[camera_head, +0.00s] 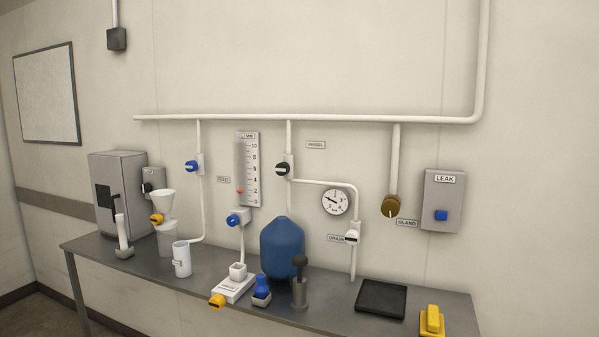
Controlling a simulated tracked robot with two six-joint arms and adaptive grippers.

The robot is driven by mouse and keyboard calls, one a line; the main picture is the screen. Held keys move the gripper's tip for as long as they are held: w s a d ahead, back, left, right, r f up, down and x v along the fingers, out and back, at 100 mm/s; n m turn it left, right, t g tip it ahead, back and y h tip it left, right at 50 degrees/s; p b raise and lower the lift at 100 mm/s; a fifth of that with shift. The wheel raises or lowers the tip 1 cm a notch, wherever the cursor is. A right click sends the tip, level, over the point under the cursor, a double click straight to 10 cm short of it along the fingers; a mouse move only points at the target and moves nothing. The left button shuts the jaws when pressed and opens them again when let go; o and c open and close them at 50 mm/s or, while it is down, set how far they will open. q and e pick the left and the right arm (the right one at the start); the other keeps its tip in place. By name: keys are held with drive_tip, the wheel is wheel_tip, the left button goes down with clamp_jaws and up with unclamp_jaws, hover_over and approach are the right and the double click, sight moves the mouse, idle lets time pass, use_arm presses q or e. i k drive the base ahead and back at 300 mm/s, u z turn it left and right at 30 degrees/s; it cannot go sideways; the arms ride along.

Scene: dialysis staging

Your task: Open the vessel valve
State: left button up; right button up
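The vessel valve (283,168) is a round black knob with a light mark, on the vertical white pipe left of the VESSEL label (315,145). The light mark on it looks roughly horizontal. Below it, the pipe runs down to a blue vessel (282,247) standing on the grey bench (210,277). A side branch leads right to the DRAIN valve (352,236). Neither of my grippers shows in the head view.
Blue knobs sit on the feed pipe (191,166) and under the flow gauge (249,170). A pressure dial (334,202), brown gland knob (390,206) and LEAK box (442,201) are to the right. A black-handled plunger (299,287) stands before the vessel. A black tray (381,299) lies right.

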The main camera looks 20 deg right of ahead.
sight(282, 168)
drive_tip(key=z, duration=0.45)
drive_tip(key=i, duration=0.85)
drive_tip(key=z, duration=0.05)
